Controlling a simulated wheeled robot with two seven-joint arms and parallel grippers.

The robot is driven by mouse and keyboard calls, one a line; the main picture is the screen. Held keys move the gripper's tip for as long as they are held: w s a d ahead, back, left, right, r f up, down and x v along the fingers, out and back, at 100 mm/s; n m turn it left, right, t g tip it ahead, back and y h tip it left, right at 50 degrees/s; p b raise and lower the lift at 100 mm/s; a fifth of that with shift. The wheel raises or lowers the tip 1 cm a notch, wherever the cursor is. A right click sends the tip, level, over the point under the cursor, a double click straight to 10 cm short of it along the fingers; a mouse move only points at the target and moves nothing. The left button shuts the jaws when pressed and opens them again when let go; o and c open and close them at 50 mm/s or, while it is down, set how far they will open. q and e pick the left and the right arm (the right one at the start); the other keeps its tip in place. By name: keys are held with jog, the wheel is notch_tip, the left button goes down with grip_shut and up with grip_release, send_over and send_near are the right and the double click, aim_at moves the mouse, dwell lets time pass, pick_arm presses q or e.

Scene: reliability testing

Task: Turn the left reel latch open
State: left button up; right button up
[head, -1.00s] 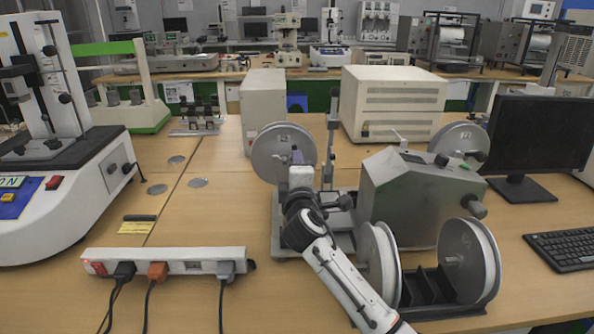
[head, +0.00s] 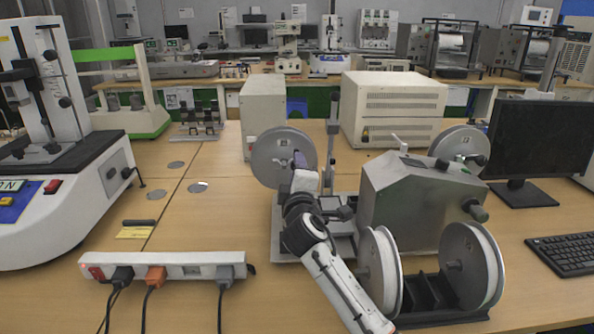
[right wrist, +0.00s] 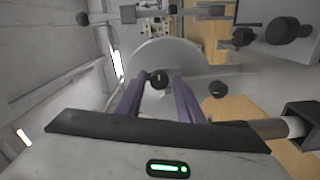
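The left reel (head: 268,163) is a grey disc standing upright at the left end of the winding machine in the head view. In the right wrist view, the reel's pale disc (right wrist: 150,55) fills the middle. A small dark round latch (right wrist: 159,79) at its centre appears between my fingertips. My right gripper (head: 301,161) is at the reel's face, with purple fingers. In the right wrist view the fingers (right wrist: 158,82) are apart, with visible gaps on both sides of the latch. The latch is hard to make out in the head view. My left gripper is not in view.
The grey machine housing (head: 405,205) stands right of my right arm, with another reel (head: 460,146) behind it. Two reels on a black stand (head: 430,293) are close to my forearm. A power strip (head: 195,266) lies at front left.

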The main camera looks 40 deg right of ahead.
jog(key=shift+o, duration=0.5)
jog(key=v, duration=1)
jog(key=shift+s, duration=0.2)
